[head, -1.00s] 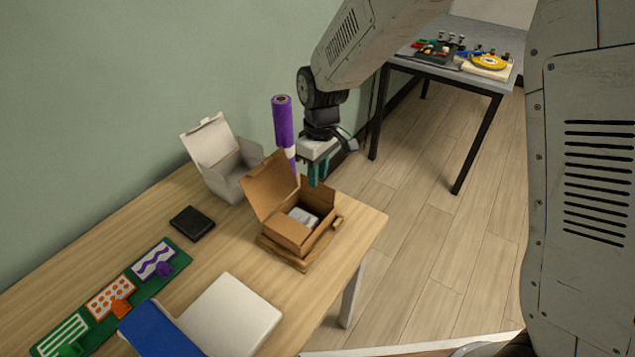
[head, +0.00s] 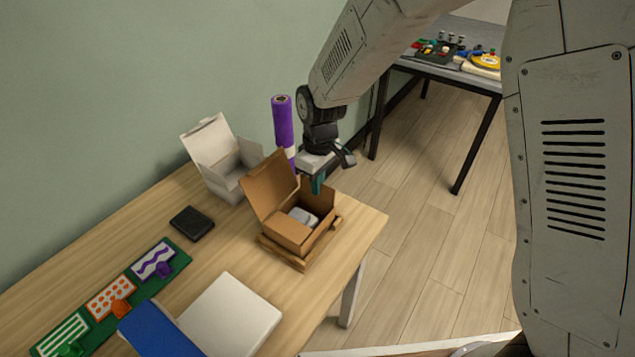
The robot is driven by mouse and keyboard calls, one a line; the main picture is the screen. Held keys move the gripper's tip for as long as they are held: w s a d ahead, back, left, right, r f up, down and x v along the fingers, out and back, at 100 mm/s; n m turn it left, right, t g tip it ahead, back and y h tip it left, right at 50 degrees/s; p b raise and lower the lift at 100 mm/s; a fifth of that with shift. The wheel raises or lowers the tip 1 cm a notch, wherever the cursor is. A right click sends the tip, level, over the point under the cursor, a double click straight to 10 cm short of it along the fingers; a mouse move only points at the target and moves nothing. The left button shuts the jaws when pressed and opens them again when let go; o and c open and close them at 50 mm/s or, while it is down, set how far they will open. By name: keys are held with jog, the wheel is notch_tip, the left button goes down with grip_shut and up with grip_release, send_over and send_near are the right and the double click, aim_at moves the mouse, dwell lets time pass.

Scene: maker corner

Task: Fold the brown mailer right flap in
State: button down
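The brown mailer (head: 290,236) is an open cardboard box near the table's right end. Its lid (head: 266,184) stands up at the left, and a small pale item (head: 303,217) lies inside. The right flap (head: 325,203) appears to stand up at the box's far right side, partly behind my fingers. My gripper (head: 316,185) points down with teal fingers at that flap's top edge. I cannot tell whether it touches the flap. The finger gap is not clear from this angle.
The mailer sits on a wooden tray (head: 300,264). A purple roll (head: 283,120) stands behind it, and an open white box (head: 222,160) is to the left. A black wallet-like item (head: 191,223) and a white box (head: 231,313) lie on the table. Bare wood lies right of the mailer.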

jog(key=shift+s+a, duration=0.1)
jog(key=t+h, duration=0.1)
jog(key=s+a+t+h, duration=0.1)
jog(key=t+h, duration=0.1)
jog(key=t, duration=0.1)
jog(key=shift+s+a+f, duration=0.15)
jog(key=shift+s+f, duration=0.05)
jog(key=shift+s, duration=0.15)
jog(key=t+h, duration=0.2)
jog(key=s+f+t+h, duration=0.1)
jog(key=t, duration=0.1)
jog(key=shift+a+f+h, duration=0.1)
jog(key=shift+a+h, duration=0.2)
jog(key=shift+a, duration=0.1)
jog(key=c, duration=1.7)
grip_release()
jog(key=shift+s, duration=0.1)
